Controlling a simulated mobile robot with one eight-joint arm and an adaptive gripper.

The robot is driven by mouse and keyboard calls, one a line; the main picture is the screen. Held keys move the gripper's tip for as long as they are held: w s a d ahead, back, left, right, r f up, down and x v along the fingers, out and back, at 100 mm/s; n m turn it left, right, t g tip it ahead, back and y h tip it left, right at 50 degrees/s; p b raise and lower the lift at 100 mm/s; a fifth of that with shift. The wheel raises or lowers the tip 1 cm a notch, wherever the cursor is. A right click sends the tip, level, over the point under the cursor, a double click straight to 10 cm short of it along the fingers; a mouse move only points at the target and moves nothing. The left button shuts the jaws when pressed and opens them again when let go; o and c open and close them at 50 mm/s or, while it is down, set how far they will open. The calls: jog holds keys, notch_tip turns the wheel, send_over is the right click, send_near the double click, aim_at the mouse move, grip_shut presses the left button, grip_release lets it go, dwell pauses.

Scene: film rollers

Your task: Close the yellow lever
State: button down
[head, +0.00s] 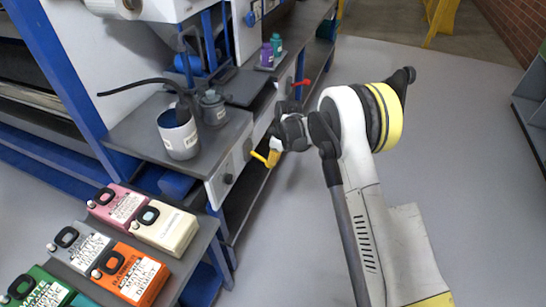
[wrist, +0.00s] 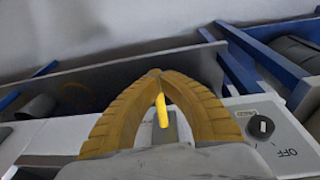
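The yellow lever (head: 258,156) sticks out from the white front panel of the bench in the head view. In the wrist view the yellow lever (wrist: 162,110) shows through the gap between my two ribbed yellow fingers. My gripper (head: 274,158) is right beside the lever in the head view. In the wrist view the fingertips of my gripper (wrist: 155,73) meet in an arch, so it looks shut. The lever does not appear pinched between the tips. Whether a finger touches it I cannot tell.
A black knob (wrist: 261,126) marked OFF sits on the panel right of my fingers. A red lever (head: 301,83) is farther along the bench. A grey pot (head: 178,132) stands on the bench top. Coloured boxes (head: 132,272) fill the lower left. Floor at right is clear.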

jog(key=shift+f+b, duration=0.3)
jog(key=shift+f, duration=0.6)
